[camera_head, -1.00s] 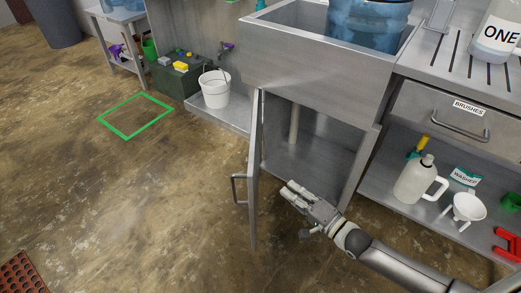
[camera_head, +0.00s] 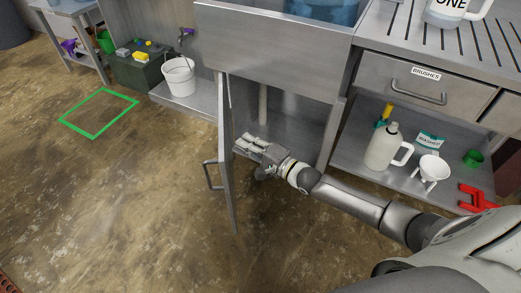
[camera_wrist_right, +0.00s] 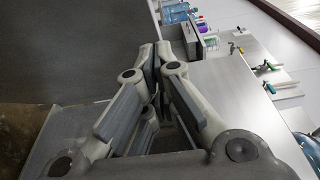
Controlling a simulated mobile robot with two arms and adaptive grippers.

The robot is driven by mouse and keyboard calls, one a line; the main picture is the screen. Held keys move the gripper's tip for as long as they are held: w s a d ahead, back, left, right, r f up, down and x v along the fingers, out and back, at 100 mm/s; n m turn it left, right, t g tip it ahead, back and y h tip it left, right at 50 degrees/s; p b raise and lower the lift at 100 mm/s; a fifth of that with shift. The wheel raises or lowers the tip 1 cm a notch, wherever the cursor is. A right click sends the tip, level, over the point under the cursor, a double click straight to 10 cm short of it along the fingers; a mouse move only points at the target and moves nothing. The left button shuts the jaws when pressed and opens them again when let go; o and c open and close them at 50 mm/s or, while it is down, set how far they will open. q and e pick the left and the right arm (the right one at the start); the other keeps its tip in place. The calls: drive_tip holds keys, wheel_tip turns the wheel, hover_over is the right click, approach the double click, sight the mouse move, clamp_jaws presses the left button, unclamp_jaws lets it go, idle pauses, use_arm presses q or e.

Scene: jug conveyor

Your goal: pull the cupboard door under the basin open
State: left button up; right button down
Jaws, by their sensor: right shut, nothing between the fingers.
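The grey metal cupboard door (camera_head: 226,155) under the basin (camera_head: 270,45) stands open, swung out from the cupboard's left side. Its bar handle (camera_head: 212,176) is on the outer face, to the left. My right gripper (camera_head: 243,145) is on the inner side of the door, in front of the open cupboard (camera_head: 290,122). Its fingers are shut and empty, with the tips close to the door's inner face. I cannot tell whether they touch it. The right wrist view shows the closed fingers (camera_wrist_right: 158,65) beside a dark flat surface. My left gripper is not in view.
To the right, a lower shelf (camera_head: 345,168) holds a white jug (camera_head: 383,148), a funnel (camera_head: 431,170) and a red item (camera_head: 474,198). A white bucket (camera_head: 179,77) stands left of the cupboard. The floor (camera_head: 120,190) left of the door is clear.

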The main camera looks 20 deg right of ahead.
sight(221, 157)
drive_tip(key=shift+w+a, duration=0.2)
drive_tip(key=shift+a, duration=0.55)
drive_tip(key=shift+w+a, duration=0.15)
drive_tip(key=shift+a, duration=0.55)
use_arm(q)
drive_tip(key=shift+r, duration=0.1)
use_arm(e)
drive_tip(key=shift+a, duration=0.1)
